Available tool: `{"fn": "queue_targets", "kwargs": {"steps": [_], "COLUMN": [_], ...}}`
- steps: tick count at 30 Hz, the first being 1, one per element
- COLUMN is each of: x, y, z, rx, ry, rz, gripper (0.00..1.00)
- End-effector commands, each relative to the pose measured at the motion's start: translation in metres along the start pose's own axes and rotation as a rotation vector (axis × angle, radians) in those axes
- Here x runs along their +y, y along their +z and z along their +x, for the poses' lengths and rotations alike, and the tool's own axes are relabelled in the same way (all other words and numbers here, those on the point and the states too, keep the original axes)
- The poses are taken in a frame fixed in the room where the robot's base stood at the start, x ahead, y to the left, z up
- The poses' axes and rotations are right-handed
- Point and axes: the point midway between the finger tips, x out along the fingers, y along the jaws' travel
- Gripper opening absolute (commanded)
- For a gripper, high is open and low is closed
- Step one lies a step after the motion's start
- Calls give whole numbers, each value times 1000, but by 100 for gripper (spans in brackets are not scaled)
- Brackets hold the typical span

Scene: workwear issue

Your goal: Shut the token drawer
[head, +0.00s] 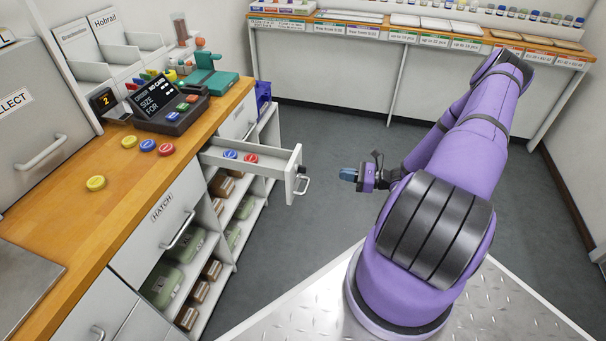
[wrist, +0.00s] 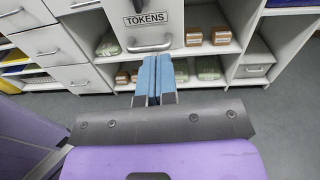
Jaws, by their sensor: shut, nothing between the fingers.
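The token drawer (head: 250,160) is pulled out from the wooden-topped counter in the head view. A blue token and a red token lie inside it. Its white front carries a metal handle (head: 301,184). In the wrist view the drawer front (wrist: 150,18) is labelled TOKENS, with its handle (wrist: 149,43) below the label. My gripper (head: 347,174) is to the right of the drawer front, apart from it, with its blue fingers pointing towards it. In the wrist view the gripper's fingers (wrist: 155,75) are closed together and empty, just below the handle in the picture.
The counter top (head: 150,195) holds a card terminal (head: 168,105) and several coloured tokens. Shelves with boxes and green packs stand below the drawer. The HATCH door (head: 160,225) is shut, nearer than the drawer. Grey floor (head: 330,135) around my gripper is clear.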

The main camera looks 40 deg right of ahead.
Motion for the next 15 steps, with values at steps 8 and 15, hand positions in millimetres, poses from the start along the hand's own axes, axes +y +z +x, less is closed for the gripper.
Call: {"fn": "queue_targets", "kwargs": {"steps": [8, 15], "x": [1, -1], "y": [-15, -14], "z": [2, 37], "rx": [-26, -26], "ry": [-58, -56], "rz": [39, 38], "gripper": [0, 0]}}
